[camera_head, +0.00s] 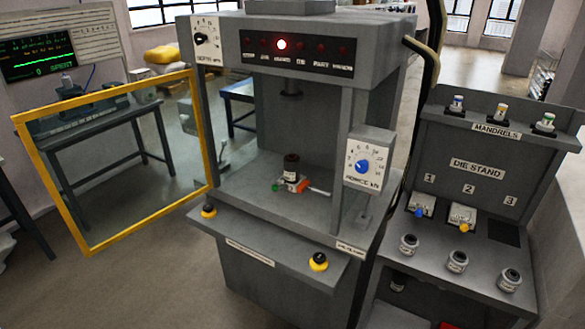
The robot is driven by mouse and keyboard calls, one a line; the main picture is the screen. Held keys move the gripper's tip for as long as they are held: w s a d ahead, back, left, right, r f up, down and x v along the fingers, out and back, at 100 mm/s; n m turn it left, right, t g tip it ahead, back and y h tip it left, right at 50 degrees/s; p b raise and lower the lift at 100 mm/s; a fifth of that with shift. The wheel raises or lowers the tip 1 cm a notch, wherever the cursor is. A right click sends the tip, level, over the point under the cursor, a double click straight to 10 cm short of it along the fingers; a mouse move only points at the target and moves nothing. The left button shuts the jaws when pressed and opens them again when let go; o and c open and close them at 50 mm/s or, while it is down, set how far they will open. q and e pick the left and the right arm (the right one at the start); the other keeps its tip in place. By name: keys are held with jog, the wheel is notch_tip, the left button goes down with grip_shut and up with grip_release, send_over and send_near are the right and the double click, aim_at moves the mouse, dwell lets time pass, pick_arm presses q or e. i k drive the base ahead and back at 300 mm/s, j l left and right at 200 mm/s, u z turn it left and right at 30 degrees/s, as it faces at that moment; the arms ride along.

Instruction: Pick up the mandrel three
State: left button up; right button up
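The mandrels stand in a row on the ledge above the "MANDRELS" label at the right. All three look upright; the right one is third from the left. No number can be read on any of them. Neither of my grippers is in view.
The die stand (477,190) holds white dies at 1 and 2; place 3 is a dark empty recess. Several small jars (457,261) stand before it. The grey press (300,215) is in the middle, its yellow-framed door (62,210) open leftward. A dark cylinder (291,167) stands inside.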

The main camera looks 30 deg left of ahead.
aim_at(546, 126)
jog(key=i+l, duration=0.15)
jog(key=l, duration=0.2)
jog(key=i+l, duration=0.15)
jog(key=l, duration=0.25)
jog(key=i+l, duration=0.15)
jog(key=l, duration=0.2)
